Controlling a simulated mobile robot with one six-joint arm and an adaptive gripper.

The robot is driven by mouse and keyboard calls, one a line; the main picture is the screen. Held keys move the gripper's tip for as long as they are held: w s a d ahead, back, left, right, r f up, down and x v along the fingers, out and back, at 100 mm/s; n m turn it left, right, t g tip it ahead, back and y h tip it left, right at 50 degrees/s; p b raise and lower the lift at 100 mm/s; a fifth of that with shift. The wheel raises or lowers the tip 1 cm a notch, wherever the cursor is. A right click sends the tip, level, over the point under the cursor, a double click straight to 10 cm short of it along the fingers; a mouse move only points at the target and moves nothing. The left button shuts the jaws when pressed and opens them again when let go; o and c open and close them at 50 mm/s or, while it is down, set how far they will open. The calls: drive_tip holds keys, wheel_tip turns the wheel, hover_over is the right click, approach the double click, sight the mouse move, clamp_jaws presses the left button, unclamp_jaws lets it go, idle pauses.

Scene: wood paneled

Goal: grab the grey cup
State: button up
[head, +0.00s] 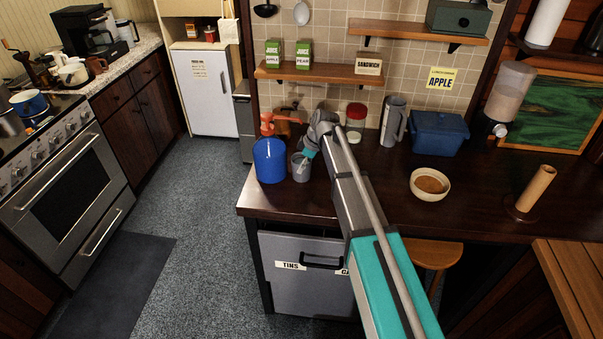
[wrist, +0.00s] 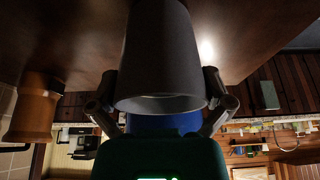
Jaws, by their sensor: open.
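The grey cup (head: 301,169) stands upright on the dark wooden counter near its left end, right beside a blue pump bottle (head: 269,160). My gripper (head: 309,154) is at the cup, coming from its right side. In the wrist view, which is upside down, the cup (wrist: 160,45) fills the middle between the two fingers of my gripper (wrist: 160,82). The fingers are apart, one on each side of the cup. Whether either finger touches it, I cannot tell. Part of the cup is hidden by my gripper in the head view.
The blue bottle also shows behind the cup in the wrist view (wrist: 165,124). A brown-orange container (wrist: 32,106) stands to one side. On the counter are a grey pitcher (head: 393,121), a blue box (head: 438,133) and a bowl (head: 430,185). The counter's front left is clear.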

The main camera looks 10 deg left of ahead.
idle(0.5)
drive_tip(key=c, duration=1)
drive_tip(key=shift+o, duration=0.2)
drive_tip(key=shift+r, duration=0.25)
wheel_tip(320, 180, up, 2)
drive_tip(key=p, duration=0.2)
drive_tip(key=shift+r+p, duration=0.1)
drive_tip(key=shift+p, duration=0.25)
drive_tip(key=s+d+r+p, duration=0.1)
drive_tip(key=s+r+p, duration=0.9)
drive_tip(key=s, duration=0.4)
drive_tip(key=shift+d+r, duration=0.2)
drive_tip(key=shift+d, duration=0.2)
